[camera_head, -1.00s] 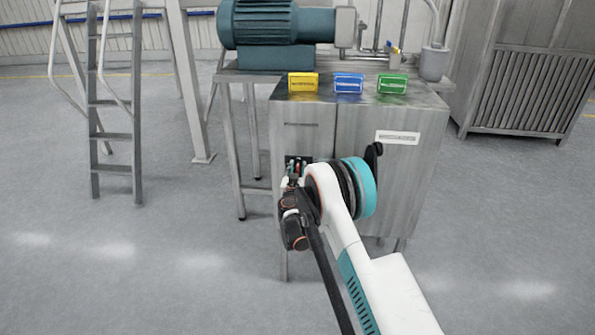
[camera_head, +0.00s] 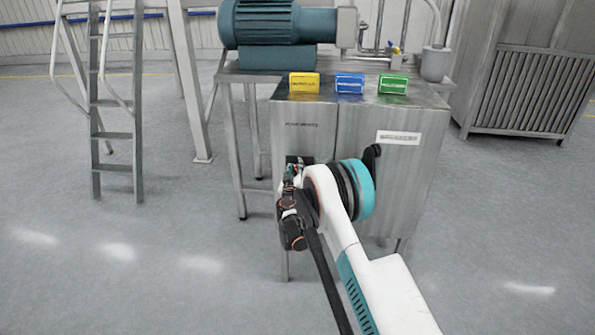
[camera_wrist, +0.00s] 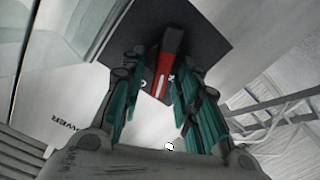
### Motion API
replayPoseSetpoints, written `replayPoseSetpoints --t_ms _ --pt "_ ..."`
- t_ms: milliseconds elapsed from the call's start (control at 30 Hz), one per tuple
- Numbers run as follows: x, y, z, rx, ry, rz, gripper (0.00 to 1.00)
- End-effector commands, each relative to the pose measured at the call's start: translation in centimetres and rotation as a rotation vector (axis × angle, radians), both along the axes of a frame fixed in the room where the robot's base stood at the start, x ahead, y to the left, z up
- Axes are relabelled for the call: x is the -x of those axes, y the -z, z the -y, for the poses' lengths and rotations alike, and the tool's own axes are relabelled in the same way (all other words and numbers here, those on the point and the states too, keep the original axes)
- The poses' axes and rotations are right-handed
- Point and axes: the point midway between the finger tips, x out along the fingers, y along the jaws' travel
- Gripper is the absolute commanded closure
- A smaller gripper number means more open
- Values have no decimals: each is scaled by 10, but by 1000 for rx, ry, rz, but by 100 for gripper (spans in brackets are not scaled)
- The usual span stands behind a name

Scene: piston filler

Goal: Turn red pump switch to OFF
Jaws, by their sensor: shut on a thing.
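The red pump switch (camera_wrist: 165,62) shows in the wrist view as a red lever with a pale stripe on a dark square plate (camera_wrist: 205,40). The lever is slightly tilted in that view. Small pale marks sit beside it on the plate, too partial to read surely. My gripper (camera_wrist: 158,92) has its teal-padded fingers on either side of the lever and is shut on it. In the head view my gripper (camera_head: 291,173) is at the front of the steel cabinet (camera_head: 390,180), where it and my arm hide most of the switch and its plate.
A black knob (camera_head: 372,152) is right of my wrist. A ladder (camera_head: 113,135) stands left, with clear floor around.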

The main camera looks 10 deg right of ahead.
Motion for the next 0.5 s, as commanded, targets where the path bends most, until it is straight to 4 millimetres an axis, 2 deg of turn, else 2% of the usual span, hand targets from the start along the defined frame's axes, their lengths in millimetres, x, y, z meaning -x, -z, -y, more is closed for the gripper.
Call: replayPoseSetpoints --t_ms 500 --pt "-2 6 -7 467 -1 -151 94"
